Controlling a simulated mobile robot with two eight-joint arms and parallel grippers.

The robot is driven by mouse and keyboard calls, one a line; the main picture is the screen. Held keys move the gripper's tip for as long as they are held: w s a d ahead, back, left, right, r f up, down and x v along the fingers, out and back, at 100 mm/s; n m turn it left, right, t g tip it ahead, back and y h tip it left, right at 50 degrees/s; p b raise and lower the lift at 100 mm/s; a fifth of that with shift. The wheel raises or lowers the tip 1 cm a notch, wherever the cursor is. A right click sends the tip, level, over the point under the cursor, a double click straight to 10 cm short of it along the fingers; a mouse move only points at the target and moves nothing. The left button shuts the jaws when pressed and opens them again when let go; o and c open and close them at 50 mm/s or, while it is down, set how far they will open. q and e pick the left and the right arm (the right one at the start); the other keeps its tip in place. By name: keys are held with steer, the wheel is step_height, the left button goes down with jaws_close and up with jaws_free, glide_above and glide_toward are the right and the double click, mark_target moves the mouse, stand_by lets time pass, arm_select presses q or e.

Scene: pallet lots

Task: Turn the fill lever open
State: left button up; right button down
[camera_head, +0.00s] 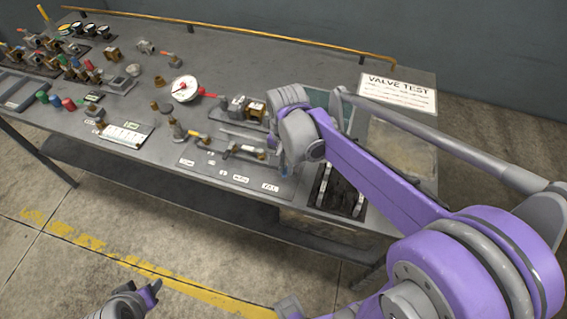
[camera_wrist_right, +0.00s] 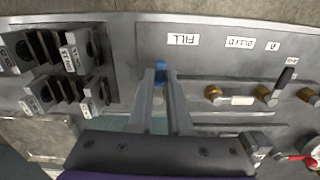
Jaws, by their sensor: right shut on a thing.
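The fill lever (camera_wrist_right: 160,67) shows as a small blue handle between my right fingertips, just beside the FILL label (camera_wrist_right: 183,40) on the grey valve panel (camera_wrist_right: 205,62). My right gripper (camera_wrist_right: 161,80) is shut on it; the fingers hide most of the lever and its valve body. In the head view my right gripper (camera_head: 284,166) is over the right end of the valve panel (camera_head: 215,172), and the lever is too hidden there to tell its angle. My left gripper (camera_head: 150,292) is low at the bottom left, away from the bench; its finger opening is unclear.
Labelled black blocks (camera_wrist_right: 45,75) stand close to the gripper's left. The front floor is clear.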

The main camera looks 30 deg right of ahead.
steer(key=shift+s+d+n, duration=0.1)
steer(key=shift+n, duration=0.3)
steer(key=c, duration=1.1)
jaws_free()
steer(key=shift+c, duration=0.2)
step_height(320, 180, up, 11)
steer(key=shift+p, duration=0.45)
steer(key=shift+f, duration=0.1)
steer(key=s+a+f+n+t, duration=0.5)
steer(key=s+a+f+n, duration=0.2)
steer(key=s+f+n, duration=0.2)
step_height(320, 180, down, 2)
steer(key=shift+s+f+n, duration=0.1)
steer(key=shift+s+n, duration=0.3)
steer(key=shift+s, duration=0.3)
